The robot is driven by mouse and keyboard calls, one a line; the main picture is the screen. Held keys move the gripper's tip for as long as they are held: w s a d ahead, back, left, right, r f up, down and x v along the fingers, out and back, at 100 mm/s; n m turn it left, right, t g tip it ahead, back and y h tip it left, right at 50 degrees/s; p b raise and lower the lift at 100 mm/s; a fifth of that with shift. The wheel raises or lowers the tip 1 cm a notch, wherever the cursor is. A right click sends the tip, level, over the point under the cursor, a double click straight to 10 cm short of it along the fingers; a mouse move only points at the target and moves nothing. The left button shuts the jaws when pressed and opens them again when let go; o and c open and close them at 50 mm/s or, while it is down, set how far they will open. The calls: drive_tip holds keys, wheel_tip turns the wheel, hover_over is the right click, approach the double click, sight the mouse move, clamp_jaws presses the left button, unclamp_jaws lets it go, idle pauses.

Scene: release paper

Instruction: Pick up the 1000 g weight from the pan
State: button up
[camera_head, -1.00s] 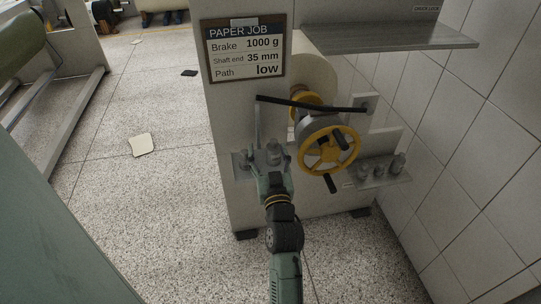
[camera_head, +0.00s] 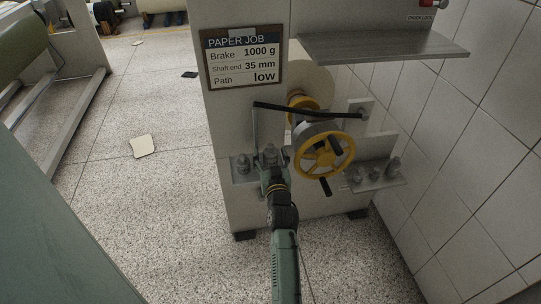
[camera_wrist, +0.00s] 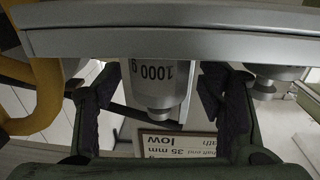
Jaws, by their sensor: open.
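The 1000 g weight (camera_wrist: 158,85) is a grey metal cylinder with a narrower knob. In the wrist view it appears upside down, its label readable, against a grey plate (camera_wrist: 200,42) that looks like the pan. My gripper (camera_wrist: 160,112) is open, with one dark finger on each side of the weight. Gaps show between fingers and weight, so it is not clamped. In the head view my gripper (camera_head: 271,165) is at the weight (camera_head: 269,152), partly covering it, in front of the machine. The plate (camera_head: 240,178) shows left of my gripper.
A second weight (camera_head: 243,162) stands on the plate to the left. A black lever (camera_head: 310,110) and yellow handwheel (camera_head: 325,155) are close on the right. Several weights stand on a right-hand shelf (camera_head: 385,183). A sign (camera_head: 243,60) reads 1000 g. Open floor lies left.

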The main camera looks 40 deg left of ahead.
drive_tip(key=shift+w+a, duration=0.15)
drive_tip(key=shift+w, duration=0.05)
drive_tip(key=shift+c, duration=0.5)
clamp_jaws()
idle(0.4)
